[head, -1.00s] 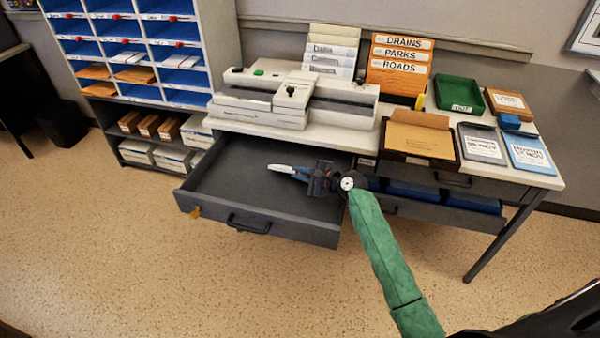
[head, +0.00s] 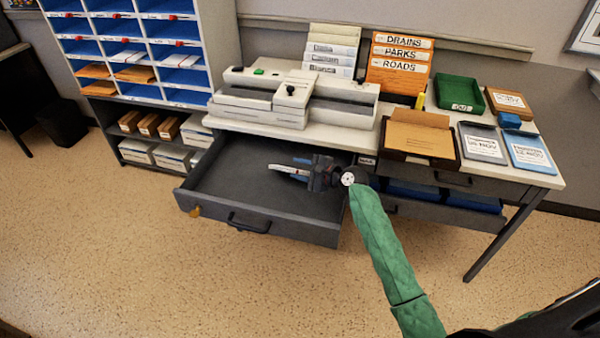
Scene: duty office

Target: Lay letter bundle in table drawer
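The table drawer (head: 285,228) is pulled out below the left part of the table, its dark floor bare apart from what is at my gripper. My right gripper (head: 298,170) is over the drawer's inside, pointing left, its fingers apart. A thin pale thing (head: 283,170), seemingly the letter bundle seen nearly edge-on, lies between and beyond the fingertips. Whether it rests on the drawer floor I cannot tell. My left gripper is not in view.
A white machine (head: 292,100) stands on the table above the drawer. An open brown box (head: 418,138), a green tray (head: 459,92) and orange folders (head: 400,65) are to its right. A pigeonhole shelf (head: 150,50) stands left. Floor in front is clear.

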